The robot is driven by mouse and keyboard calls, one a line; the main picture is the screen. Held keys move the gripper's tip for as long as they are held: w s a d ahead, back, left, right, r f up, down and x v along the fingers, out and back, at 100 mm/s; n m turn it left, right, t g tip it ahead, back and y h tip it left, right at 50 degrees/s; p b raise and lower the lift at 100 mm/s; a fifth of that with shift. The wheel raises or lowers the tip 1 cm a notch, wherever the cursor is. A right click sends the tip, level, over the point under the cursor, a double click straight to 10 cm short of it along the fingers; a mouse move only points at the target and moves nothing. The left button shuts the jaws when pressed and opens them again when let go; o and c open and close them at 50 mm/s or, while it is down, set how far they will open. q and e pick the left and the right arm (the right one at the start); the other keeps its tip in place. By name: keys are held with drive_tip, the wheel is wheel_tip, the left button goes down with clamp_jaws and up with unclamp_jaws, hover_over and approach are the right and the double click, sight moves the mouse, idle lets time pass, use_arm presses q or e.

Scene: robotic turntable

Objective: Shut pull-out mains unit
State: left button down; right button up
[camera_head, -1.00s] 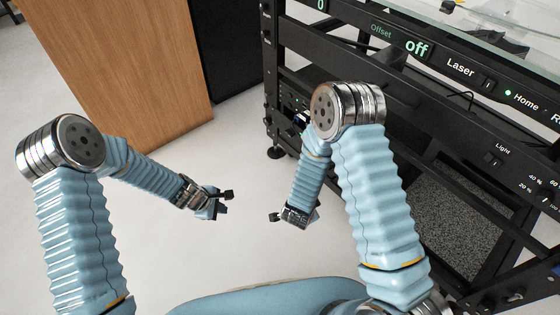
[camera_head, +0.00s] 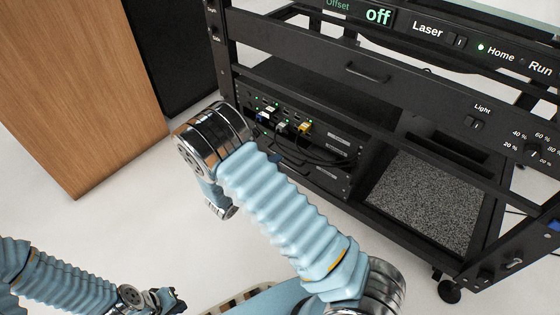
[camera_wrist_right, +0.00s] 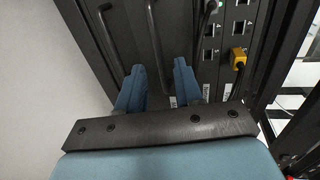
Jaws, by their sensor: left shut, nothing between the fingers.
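The equipment stack (camera_head: 330,165) sits low in the black rack. It has a port panel with green lights and cables above darker fronts. In the right wrist view, two dark fronts carry bar handles, a left handle (camera_wrist_right: 104,25) and a right handle (camera_wrist_right: 153,35). I cannot tell which is the mains unit or how far it is out. My right gripper (camera_wrist_right: 160,66) is open, its blue fingers on either side of the right handle's line; contact is unclear. In the head view it is mostly hidden behind my right arm. My left gripper (camera_head: 172,300) is shut and empty at lower left, away from the rack.
A yellow plug (camera_wrist_right: 238,58) and a green-lit cable stick out of the port panel close to the right gripper. A wooden cabinet (camera_head: 85,90) stands at left. Pale floor (camera_head: 110,225) is free between it and the rack.

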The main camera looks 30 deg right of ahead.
drive_tip(key=x, duration=0.3)
drive_tip(key=shift+w+d+f, duration=0.1)
drive_tip(key=shift+w+d, duration=0.05)
drive_tip(key=shift+d, duration=0.2)
clamp_jaws()
idle(1.2)
